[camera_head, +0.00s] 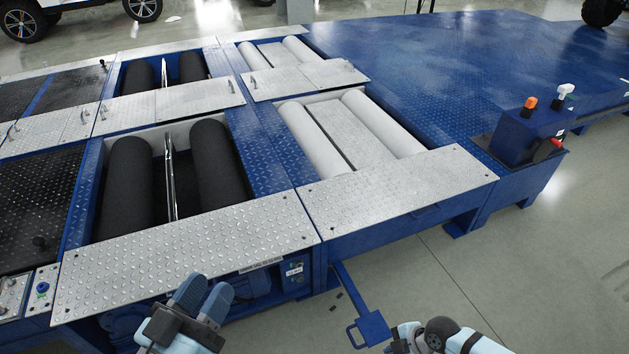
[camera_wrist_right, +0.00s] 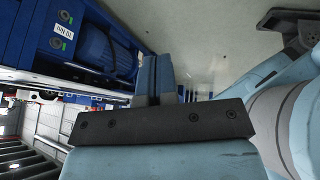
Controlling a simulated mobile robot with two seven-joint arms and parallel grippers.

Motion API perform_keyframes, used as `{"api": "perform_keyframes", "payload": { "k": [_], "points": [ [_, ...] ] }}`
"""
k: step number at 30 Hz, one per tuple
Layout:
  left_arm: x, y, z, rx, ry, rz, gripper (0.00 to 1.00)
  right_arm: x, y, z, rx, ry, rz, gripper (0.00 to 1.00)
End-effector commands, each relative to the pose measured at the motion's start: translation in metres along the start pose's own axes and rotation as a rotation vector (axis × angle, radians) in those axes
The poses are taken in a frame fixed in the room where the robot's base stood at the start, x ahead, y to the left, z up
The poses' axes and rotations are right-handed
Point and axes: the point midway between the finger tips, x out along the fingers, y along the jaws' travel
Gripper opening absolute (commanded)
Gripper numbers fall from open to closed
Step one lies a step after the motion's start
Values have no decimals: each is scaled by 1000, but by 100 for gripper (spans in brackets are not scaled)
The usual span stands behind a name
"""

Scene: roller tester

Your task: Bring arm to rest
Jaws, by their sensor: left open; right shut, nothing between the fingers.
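My left gripper (camera_head: 206,300) is at the bottom of the head view, in front of the near silver tread plate of the roller tester. Its two blue fingers are a little apart with nothing between them. My right arm (camera_head: 445,338) comes in at the bottom right of the head view, and its fingers cannot be made out there. In the right wrist view, my right gripper (camera_wrist_right: 154,78) has its blue fingers together and empty. The blue roller tester (camera_head: 270,150) fills the middle of the head view, with dark rollers (camera_head: 125,185) and light grey rollers (camera_head: 385,122).
A blue bar with a looped plate (camera_head: 372,328) sticks out low beside my right arm. A control box (camera_head: 525,135) with orange, white and red knobs stands at the right. A blue motor (camera_wrist_right: 105,55) shows in the right wrist view. Grey floor (camera_head: 470,270) is clear at the right.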

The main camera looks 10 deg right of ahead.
Motion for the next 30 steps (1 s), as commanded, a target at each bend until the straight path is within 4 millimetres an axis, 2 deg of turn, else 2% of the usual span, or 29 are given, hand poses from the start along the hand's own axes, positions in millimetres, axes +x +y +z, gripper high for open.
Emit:
{"api": "perform_keyframes", "payload": {
  "k": [5, 9, 12, 22, 30],
  "points": [
    [0, 0, 0, 0, 0, 0, 40, -50, 16, -68, 193, 100, 270, 0],
    [0, 0, 0, 0, 0, 0, 40, -119, 30, -129, 378, 289, 500, 0],
    [0, 0, 0, 0, 0, 0, 40, -165, 35, -162, 466, 425, 603, 0],
    [0, 0, 0, 0, 0, 0, 40, -285, 29, -232, 619, 802, 750, 0],
    [0, 0, 0, 0, 0, 0, 40, -291, 48, -259, 749, 925, 808, 0]
  ]
}}
